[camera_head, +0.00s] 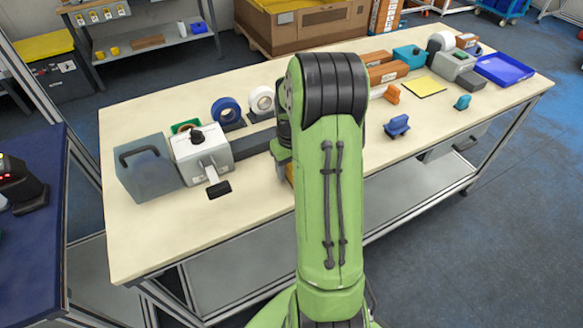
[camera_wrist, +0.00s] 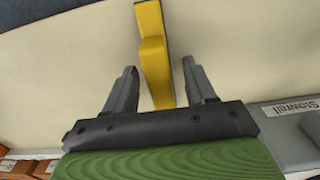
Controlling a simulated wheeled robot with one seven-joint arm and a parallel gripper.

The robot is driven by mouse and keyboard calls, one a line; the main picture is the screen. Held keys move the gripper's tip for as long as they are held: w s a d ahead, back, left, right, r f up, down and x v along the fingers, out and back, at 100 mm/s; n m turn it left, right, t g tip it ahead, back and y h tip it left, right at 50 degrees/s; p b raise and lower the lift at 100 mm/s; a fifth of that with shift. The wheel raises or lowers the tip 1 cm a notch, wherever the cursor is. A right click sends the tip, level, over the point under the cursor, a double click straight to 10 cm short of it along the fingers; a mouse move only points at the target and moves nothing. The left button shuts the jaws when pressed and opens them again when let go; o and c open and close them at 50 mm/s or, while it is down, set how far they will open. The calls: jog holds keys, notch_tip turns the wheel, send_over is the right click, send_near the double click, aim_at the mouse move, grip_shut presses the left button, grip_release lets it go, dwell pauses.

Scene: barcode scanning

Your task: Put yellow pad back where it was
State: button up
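A yellow pad with a raised grip and a thin dark edge (camera_wrist: 157,60) shows in the wrist view, on the pale table top. My gripper (camera_wrist: 159,68) is open, with one finger on each side of the pad and a visible gap on both sides. In the head view my green arm hides the gripper, and only a small yellow sliver (camera_head: 290,172) shows beside the arm, probably the same pad.
On the wooden table (camera_head: 245,208), blue (camera_head: 397,127), orange (camera_head: 392,94) and teal (camera_head: 462,102) handled pieces lie right of my arm. A grey-white device (camera_head: 202,155), a grey case (camera_head: 148,168) and tape rolls stand to the left. A blue tray (camera_head: 503,70) lies at the far right.

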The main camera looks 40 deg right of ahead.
notch_tip(320, 180, up, 12)
jog(key=p, duration=0.3)
jog(key=a+r+t, duration=0.1)
jog(key=a+r, duration=0.4)
jog(key=a, duration=0.1)
jog(key=s+a+r+n+t, duration=0.1)
jog(key=s+a+t, duration=0.1)
jog(key=s+a, duration=0.5)
jog(key=s+a+r+n+t, duration=0.2)
jog(key=s+a, duration=0.6)
jog(key=a, duration=0.2)
jog(key=shift+s+r+t, duration=0.15)
jog(key=shift+r+t, duration=0.15)
jog(key=shift+r+p, duration=0.25)
jog(key=shift+p, duration=0.05)
